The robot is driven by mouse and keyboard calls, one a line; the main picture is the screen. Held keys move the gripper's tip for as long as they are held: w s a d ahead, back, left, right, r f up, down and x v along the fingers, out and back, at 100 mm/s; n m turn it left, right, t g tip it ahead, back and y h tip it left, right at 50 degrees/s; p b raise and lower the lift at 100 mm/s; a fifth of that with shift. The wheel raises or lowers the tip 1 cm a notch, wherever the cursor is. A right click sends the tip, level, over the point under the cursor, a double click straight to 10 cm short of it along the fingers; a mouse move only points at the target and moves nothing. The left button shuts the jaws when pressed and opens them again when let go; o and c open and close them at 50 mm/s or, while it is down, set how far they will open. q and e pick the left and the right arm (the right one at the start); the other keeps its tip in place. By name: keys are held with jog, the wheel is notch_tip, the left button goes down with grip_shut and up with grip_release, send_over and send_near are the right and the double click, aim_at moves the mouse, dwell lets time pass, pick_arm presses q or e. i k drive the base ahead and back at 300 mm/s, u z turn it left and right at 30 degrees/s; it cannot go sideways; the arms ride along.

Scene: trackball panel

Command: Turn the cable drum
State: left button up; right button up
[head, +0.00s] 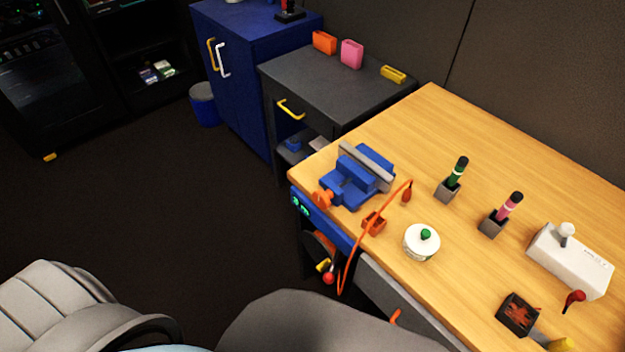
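An orange-brown round part (317,245), which looks like the cable drum, shows in the head view below the workbench's left front edge. It is partly hidden in shadow and behind an orange cable. A red ball (328,278) and a small yellow piece (323,265) sit just below it. The orange cable (363,241) runs from a plug-like end (407,194) on the bench top, past a small orange block (374,223), and down over the front edge. Neither of my grippers is in view.
The wooden workbench (440,120) holds a blue vise (352,181), a white round container (421,242), two marker-like items in grey holders, a white box (570,262) and a dark tray (518,314). A dark grey cabinet (330,85) stands behind. Open floor lies left.

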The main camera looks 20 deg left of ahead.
aim_at(320, 248)
jog(key=z, duration=1.15)
jog(key=k, duration=1.1)
jog(key=u, duration=1.3)
jog(key=i, duration=0.5)
